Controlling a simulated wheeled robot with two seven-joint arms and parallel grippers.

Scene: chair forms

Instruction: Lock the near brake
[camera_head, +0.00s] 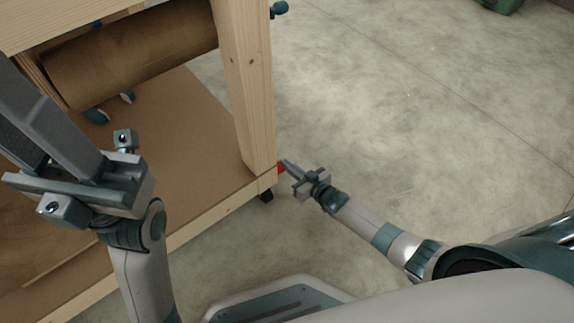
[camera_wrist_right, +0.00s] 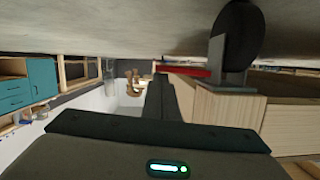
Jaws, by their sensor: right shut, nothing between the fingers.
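A wooden cart has a corner post (camera_head: 250,90) that ends above a dark caster (camera_head: 267,194). The red brake lever (camera_head: 281,168) sticks out beside the foot of this post. In the right wrist view, which looks upside down, the caster wheel (camera_wrist_right: 238,30) and the red lever (camera_wrist_right: 188,71) show near the top. My right gripper (camera_head: 286,164) is shut and empty, its fingertips right at the lever; I cannot tell whether they touch. Its closed fingers (camera_wrist_right: 160,82) overlap the lever's outer end in the wrist view. My left gripper (camera_head: 35,115) is over the cart's left part, its fingertips partly cut off.
A brown cardboard roll (camera_head: 130,55) lies under the cart's top, above the lower shelf (camera_head: 190,130). Another caster (camera_head: 279,9) shows at the far corner. Teal drawers (camera_wrist_right: 28,85) stand in the wrist view's background.

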